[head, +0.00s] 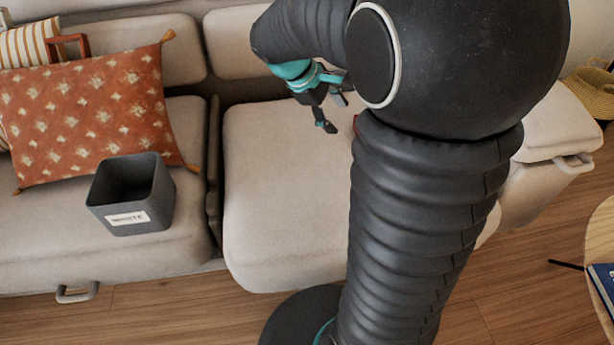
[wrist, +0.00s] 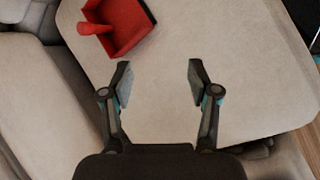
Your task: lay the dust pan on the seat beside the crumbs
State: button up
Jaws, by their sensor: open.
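A red dust pan (wrist: 128,30) with a stubby handle and a dark front edge lies on the beige seat (wrist: 250,60) in the upper left of the wrist view. In the head view my arm hides nearly all of it. My gripper (wrist: 160,82) is open and empty, its two fingers well apart over the bare seat. The dust pan is beyond and left of the fingertips, apart from them. In the head view my gripper (head: 334,112) hangs above the middle seat (head: 270,200). I cannot make out crumbs in either view.
A grey bin with a white label (head: 133,200) stands on the left seat, by an orange patterned cushion (head: 95,115). A straw hat or basket (head: 592,92) is at the far right. A round wooden table (head: 603,240) with a blue book is at the right edge.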

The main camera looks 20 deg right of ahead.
jog(key=s+a+r+m+t+y, duration=0.3)
jog(key=s+a+m+t+y, duration=0.3)
jog(key=s+a, duration=0.8)
jog(key=shift+s+m+y, duration=0.3)
jog(key=shift+s+m, duration=0.5)
jog(key=shift+s, duration=0.8)
jog(key=shift+c, duration=0.3)
